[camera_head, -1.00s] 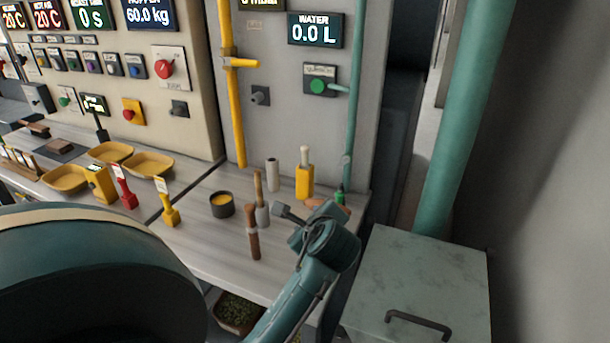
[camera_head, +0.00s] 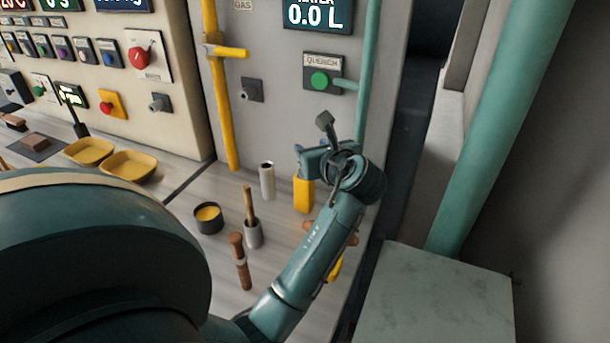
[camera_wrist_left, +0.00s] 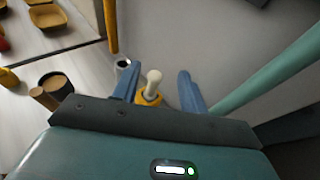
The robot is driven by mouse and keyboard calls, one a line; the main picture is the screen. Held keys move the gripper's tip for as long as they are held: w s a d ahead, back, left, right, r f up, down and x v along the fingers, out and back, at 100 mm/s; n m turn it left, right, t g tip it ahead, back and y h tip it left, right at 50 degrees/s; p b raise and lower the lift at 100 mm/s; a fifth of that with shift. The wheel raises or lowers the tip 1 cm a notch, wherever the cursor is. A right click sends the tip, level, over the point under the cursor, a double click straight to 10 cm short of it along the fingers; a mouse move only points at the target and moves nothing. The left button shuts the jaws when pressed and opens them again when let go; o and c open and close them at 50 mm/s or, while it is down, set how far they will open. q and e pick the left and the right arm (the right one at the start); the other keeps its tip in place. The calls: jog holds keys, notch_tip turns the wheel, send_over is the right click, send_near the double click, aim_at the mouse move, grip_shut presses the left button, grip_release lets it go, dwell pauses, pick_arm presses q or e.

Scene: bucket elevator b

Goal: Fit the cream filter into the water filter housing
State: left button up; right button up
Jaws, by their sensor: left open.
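My left gripper (camera_head: 306,160) is open above the yellow block (camera_head: 303,195) near the table's back right. In the left wrist view a cream rod with a rounded top (camera_wrist_left: 153,82) rises from this block, between the open fingers (camera_wrist_left: 158,75). It looks like the cream filter, and no finger visibly touches it. In the head view my gripper hides it. An upright pale cylinder with a dark open top (camera_head: 267,181) stands just left of the block. It also shows in the left wrist view (camera_wrist_left: 123,64). I cannot tell if it is the housing. My right gripper is out of view.
Behind rises the grey panel with a yellow pipe (camera_head: 224,120). A teal pipe (camera_head: 367,70) runs down at right.

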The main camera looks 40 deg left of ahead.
pick_arm(q)
notch_tip(320, 180, down, 7)
jog(key=shift+x, duration=3.75)
jog(key=shift+c, duration=0.2)
jog(key=shift+r, duration=0.1)
grip_shut()
